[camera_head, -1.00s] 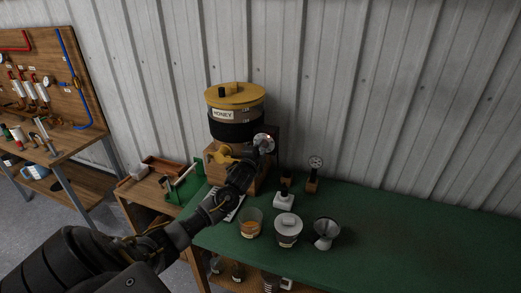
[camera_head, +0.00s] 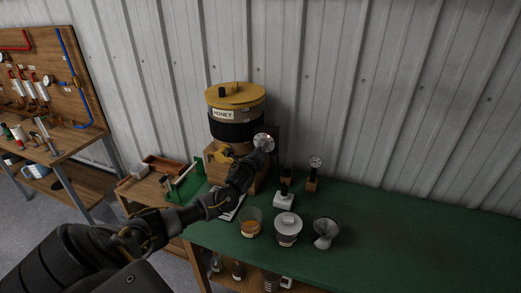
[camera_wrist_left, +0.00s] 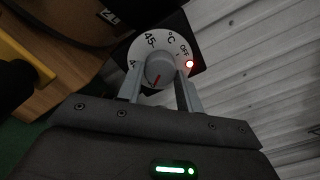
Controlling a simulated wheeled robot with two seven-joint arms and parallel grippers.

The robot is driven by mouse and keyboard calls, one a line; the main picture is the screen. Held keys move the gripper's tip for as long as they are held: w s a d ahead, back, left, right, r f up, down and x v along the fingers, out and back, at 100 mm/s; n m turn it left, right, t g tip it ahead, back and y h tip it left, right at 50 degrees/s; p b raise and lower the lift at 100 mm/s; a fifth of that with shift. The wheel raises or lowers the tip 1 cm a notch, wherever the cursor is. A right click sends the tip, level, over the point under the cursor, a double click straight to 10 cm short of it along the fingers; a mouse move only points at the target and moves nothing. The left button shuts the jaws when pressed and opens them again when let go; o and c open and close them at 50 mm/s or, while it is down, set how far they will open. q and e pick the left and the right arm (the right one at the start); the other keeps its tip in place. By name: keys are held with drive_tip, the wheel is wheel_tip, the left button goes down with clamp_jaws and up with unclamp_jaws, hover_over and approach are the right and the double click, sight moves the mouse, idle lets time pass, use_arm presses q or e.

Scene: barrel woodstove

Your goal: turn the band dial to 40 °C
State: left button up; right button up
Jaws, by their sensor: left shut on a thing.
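The honey tank's black heating band (camera_head: 236,127) carries a round white band dial (camera_head: 264,139) on its right side. My left gripper (camera_head: 258,152) reaches up to the dial from below. In the left wrist view, the dial (camera_wrist_left: 151,43) shows "45", "°C" and "OFF", with a lit red lamp (camera_wrist_left: 189,64) at its right. The left gripper (camera_wrist_left: 160,85) is shut on the grey dial knob (camera_wrist_left: 160,66), one finger on each side. A red mark on the knob points down and slightly left. The lower dial markings are hidden by the fingers and knob. My right gripper is not in view.
The honey tank (camera_head: 236,104) stands on a wooden box against the corrugated wall.

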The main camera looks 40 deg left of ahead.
use_arm(q)
drive_tip(key=m+p, duration=0.2)
drive_tip(key=m, duration=1)
drive_tip(key=shift+a+m, duration=0.1)
drive_tip(key=shift+m, duration=0.3)
idle(0.3)
drive_tip(key=o, duration=1)
